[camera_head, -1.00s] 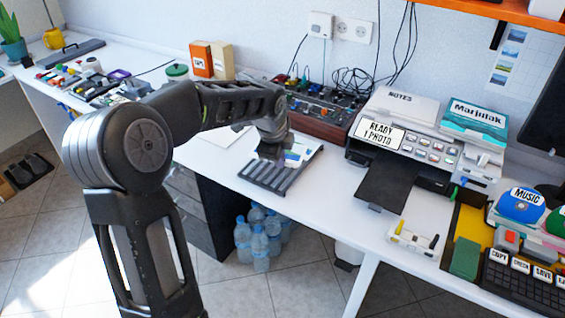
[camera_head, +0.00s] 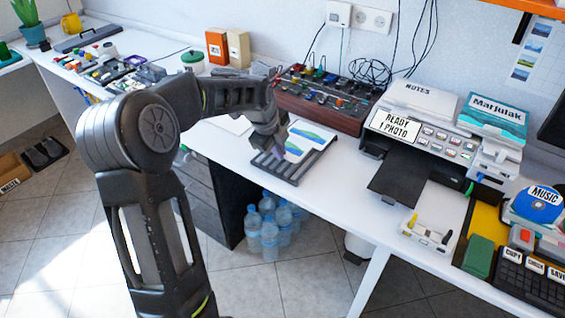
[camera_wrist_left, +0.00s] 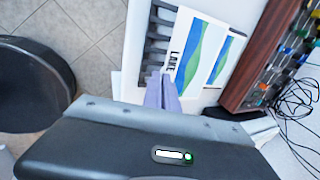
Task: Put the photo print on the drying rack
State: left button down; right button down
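The photo print (camera_head: 296,147), white with green and blue shapes, lies over the far part of the slatted grey drying rack (camera_head: 290,176). In the left wrist view the print (camera_wrist_left: 188,62) is marked "LAKE" and covers part of the rack (camera_wrist_left: 158,32); a second similar picture shows beside it. My left gripper (camera_head: 272,146) is at the print's left edge, low over the rack. In the left wrist view its fingertips (camera_wrist_left: 161,76) are close together at the print's edge and look shut on it. I cannot tell whether the print rests fully on the slats. My right gripper is out of view.
A brown mixer-like box (camera_head: 325,103) with knobs and cables stands behind the rack. A printer (camera_head: 425,130) with a "READY 1 PHOTO" sign and a dark, empty tray (camera_head: 398,180) stands to the right. White table surface is free between rack and tray.

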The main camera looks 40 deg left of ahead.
aim_at(282, 172)
pick_arm(q)
jog(key=shift+f, duration=0.4)
jog(key=shift+f, duration=2.5)
jog(key=shift+f, duration=0.1)
jog(key=c, duration=2.1)
grip_release()
jog(key=o, duration=0.4)
